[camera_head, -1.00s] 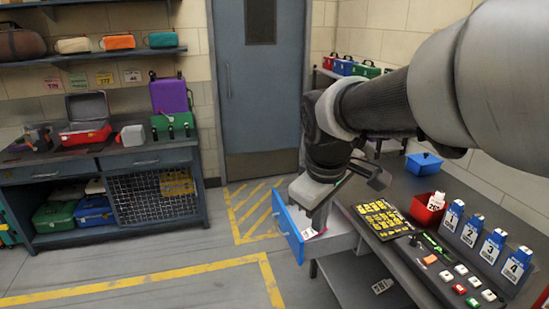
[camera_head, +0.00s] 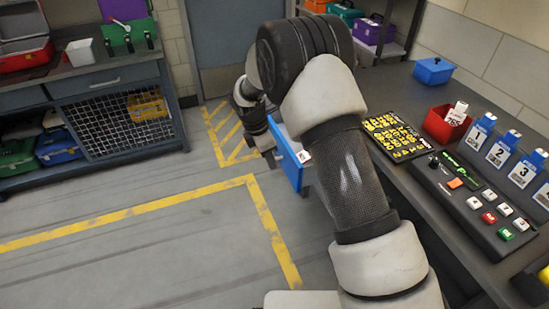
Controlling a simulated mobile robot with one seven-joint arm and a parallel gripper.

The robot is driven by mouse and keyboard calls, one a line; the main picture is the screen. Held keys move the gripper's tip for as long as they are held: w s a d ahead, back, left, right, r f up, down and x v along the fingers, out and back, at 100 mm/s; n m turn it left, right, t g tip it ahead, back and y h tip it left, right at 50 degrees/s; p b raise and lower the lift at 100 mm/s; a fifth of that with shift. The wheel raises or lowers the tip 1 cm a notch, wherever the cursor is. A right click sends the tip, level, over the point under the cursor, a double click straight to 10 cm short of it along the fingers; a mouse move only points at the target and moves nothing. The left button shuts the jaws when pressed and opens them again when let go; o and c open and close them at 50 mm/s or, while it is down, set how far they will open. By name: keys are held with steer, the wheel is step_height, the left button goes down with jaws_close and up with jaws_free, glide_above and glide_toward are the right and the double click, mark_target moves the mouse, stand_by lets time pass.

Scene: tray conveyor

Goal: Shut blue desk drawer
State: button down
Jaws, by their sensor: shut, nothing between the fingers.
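The blue drawer front (camera_head: 288,162) stands out from the left side of the grey desk (camera_head: 400,188), so the drawer is open. A small white label or paper shows at its right end. My gripper (camera_head: 268,157) is shut and empty, pointing down just outside the blue front, on its left. My arm hides most of the drawer's inside and part of the desk edge. I cannot tell whether the fingers touch the front.
On the desk lie a yellow-keyed panel (camera_head: 394,136), a red bin (camera_head: 446,124), a blue bin (camera_head: 434,71), a black button console (camera_head: 472,205) and numbered blue holders (camera_head: 501,150). The floor left of the drawer is clear, with yellow lines.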

mark_target(287, 170)
steer(key=shift+w+d+f+b, duration=0.2)
steer(key=shift+w+d+f, duration=0.2)
steer(key=shift+d+f, duration=0.65)
steer(key=shift+w+d+f+b, duration=0.15)
steer(key=shift+w+d+f, duration=0.25)
steer(key=shift+d+f, duration=0.6)
steer(key=shift+w+d+f+b, duration=0.2)
steer(key=shift+w+d+f, duration=0.35)
steer(key=shift+f, duration=0.85)
steer(key=shift+s+d, duration=0.1)
steer(key=shift+s, duration=0.05)
steer(key=w+d, duration=0.3)
steer(key=d, duration=0.4)
steer(key=w+d, duration=0.3)
steer(key=d, duration=0.4)
steer(key=w+d, duration=0.3)
steer(key=d, duration=0.5)
steer(key=shift+w+d+b, duration=0.3)
steer(key=shift+w+d, duration=0.05)
steer(key=shift+d, duration=0.25)
